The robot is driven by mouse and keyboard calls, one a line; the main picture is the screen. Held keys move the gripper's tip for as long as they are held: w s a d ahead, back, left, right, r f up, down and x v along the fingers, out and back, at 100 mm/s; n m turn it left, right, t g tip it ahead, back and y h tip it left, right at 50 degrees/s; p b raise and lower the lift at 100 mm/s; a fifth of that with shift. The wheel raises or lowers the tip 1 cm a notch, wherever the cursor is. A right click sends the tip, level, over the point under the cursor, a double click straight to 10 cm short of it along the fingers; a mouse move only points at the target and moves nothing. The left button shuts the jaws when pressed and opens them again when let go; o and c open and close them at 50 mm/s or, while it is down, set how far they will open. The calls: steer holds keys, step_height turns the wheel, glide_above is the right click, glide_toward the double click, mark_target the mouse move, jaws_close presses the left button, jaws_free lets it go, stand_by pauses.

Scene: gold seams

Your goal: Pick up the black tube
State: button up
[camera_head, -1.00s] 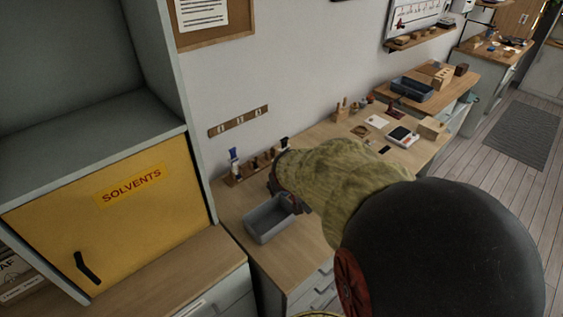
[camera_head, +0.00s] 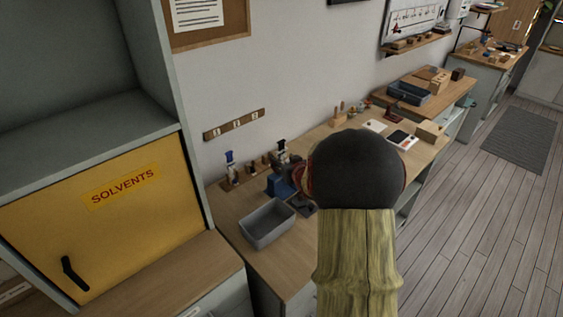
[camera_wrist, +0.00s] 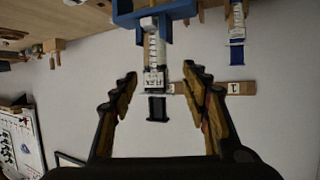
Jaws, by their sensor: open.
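The black tube, a pale graduated barrel with a black end (camera_wrist: 157,107), stands between my open fingers in the wrist view, with the bench at the top of that picture. In the head view its black top (camera_head: 281,146) shows at the back of the bench. A blue block (camera_head: 279,186) stands in front of it; this block (camera_wrist: 150,14) overlaps the tube's lower end in the wrist view. My gripper (camera_wrist: 158,74) is open with a finger on each side of the tube, and I see no contact. In the head view my arm mostly hides it.
A similar blue-ended tube (camera_head: 230,158) stands to the left; it also shows in the wrist view (camera_wrist: 237,50). A grey bin (camera_head: 267,224) sits at the bench's front. A numbered strip (camera_head: 234,124) is on the wall. The yellow solvents cabinet (camera_head: 110,225) stands at left.

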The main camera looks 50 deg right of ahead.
mark_target(282, 157)
steer(key=x, duration=0.2)
steer(key=b+x, duration=0.1)
steer(key=x, duration=0.1)
steer(key=shift+s+d+f, duration=0.1)
steer(key=shift+s+d, duration=0.1)
steer(key=shift+s, duration=0.05)
steer(key=shift+w+d+b, duration=0.15)
steer(key=shift+w+b, duration=0.15)
steer(key=shift+c, duration=0.6)
jaws_close()
